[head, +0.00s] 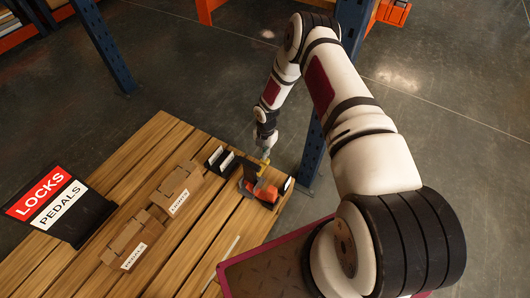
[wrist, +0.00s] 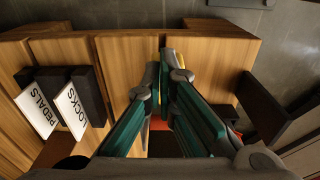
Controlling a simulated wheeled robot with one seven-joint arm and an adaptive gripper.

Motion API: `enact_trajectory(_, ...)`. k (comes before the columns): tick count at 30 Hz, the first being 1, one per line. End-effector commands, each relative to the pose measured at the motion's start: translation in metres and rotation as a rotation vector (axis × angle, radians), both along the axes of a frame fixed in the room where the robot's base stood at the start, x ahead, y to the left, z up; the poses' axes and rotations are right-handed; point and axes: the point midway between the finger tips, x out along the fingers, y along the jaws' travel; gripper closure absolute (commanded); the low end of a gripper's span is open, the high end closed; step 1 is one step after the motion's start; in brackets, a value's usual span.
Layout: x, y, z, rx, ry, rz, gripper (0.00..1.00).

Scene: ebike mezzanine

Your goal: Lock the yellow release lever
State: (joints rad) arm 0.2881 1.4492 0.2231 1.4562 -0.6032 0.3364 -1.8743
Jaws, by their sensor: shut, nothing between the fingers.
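The yellow release lever (head: 261,160) shows as a small yellow piece at the back of an orange and dark device (head: 266,191) on the wooden table. In the wrist view only a sliver of yellow (wrist: 181,74) shows beside the fingertips, and the orange part (wrist: 160,124) is mostly hidden behind the fingers. My gripper (head: 266,154) points down right at the lever; I cannot tell whether it touches. In the wrist view my gripper (wrist: 166,62) has its green-sided fingers together with nothing between them. The lever's angle is hard to tell.
Left of the device stands a dark holder (head: 221,160) with white labels. Two cardboard boxes (head: 176,186) (head: 133,236) and a LOCKS/PEDALS sign (head: 52,202) lie further left on the slatted table (head: 150,142). A blue post (head: 312,153) stands close to the right of my gripper.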

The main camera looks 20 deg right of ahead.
Motion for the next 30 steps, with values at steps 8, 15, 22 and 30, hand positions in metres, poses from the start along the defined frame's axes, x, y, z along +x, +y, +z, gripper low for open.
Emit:
enact_trajectory(8, -0.007, 0.010, 0.000, 0.000, 0.000, 0.001, 1.00)
enact_trajectory(15, -0.007, 0.010, 0.000, 0.000, 0.000, 0.000, 1.00)
enact_trajectory(22, -0.006, 0.010, 0.008, 0.000, -0.001, 0.001, 1.00)
enact_trajectory(30, -0.004, 0.007, 0.058, -0.001, -0.003, 0.000, 1.00)
